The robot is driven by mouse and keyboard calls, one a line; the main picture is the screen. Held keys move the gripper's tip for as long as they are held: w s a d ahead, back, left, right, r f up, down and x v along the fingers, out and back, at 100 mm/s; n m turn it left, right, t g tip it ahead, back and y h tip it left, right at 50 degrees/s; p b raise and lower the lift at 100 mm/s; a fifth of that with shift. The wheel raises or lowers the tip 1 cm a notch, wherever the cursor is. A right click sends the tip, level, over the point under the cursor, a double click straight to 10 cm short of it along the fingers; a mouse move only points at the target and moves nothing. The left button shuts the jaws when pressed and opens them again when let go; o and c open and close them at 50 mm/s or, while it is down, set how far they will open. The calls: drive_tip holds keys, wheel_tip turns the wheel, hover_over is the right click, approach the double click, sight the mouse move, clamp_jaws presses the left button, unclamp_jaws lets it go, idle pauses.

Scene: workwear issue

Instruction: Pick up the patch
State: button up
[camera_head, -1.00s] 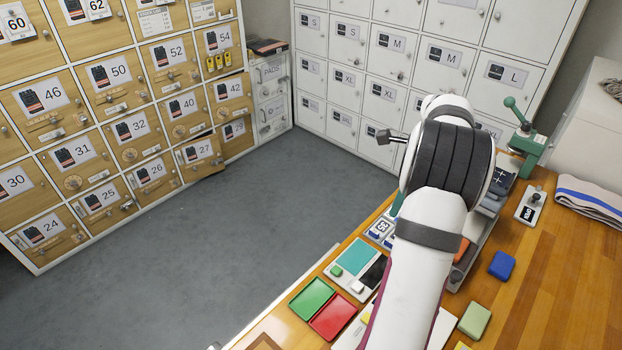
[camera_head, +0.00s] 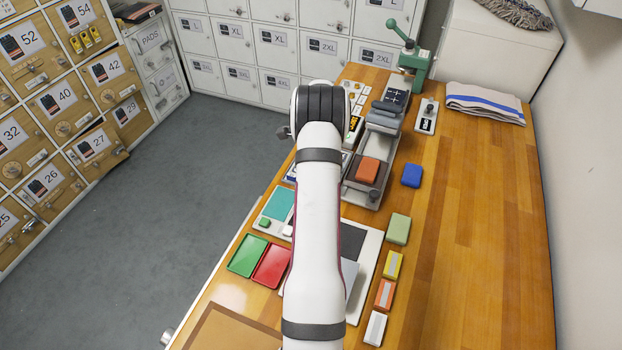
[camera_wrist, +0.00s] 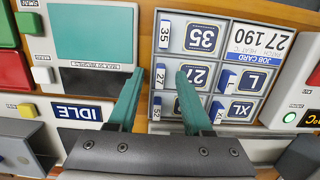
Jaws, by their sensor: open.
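In the wrist view a pale grey rack (camera_wrist: 217,57) holds dark blue, white-bordered patches in compartments. They appear upside down, including a 35 patch (camera_wrist: 202,37), a 27 patch (camera_wrist: 200,74), an L patch (camera_wrist: 252,82) and an XL patch (camera_wrist: 241,111). My gripper (camera_wrist: 158,76) has two teal fingers, spread apart with nothing between them. The right fingertip overlaps the left edge of the 27 patch in the picture. The left finger is over the gap beside the rack. Height above the rack cannot be told. In the head view my arm hides the gripper and most of the rack.
A job card panel (camera_wrist: 283,62) reads 27 190. A device marked IDLE (camera_wrist: 77,111) is left of the rack. In the head view, green (camera_head: 247,256) and red (camera_head: 271,266) trays, a blue block (camera_head: 412,175) and a green press (camera_head: 416,62) share the bench.

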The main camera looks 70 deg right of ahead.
clamp_jaws()
drive_tip(key=shift+r, duration=0.15)
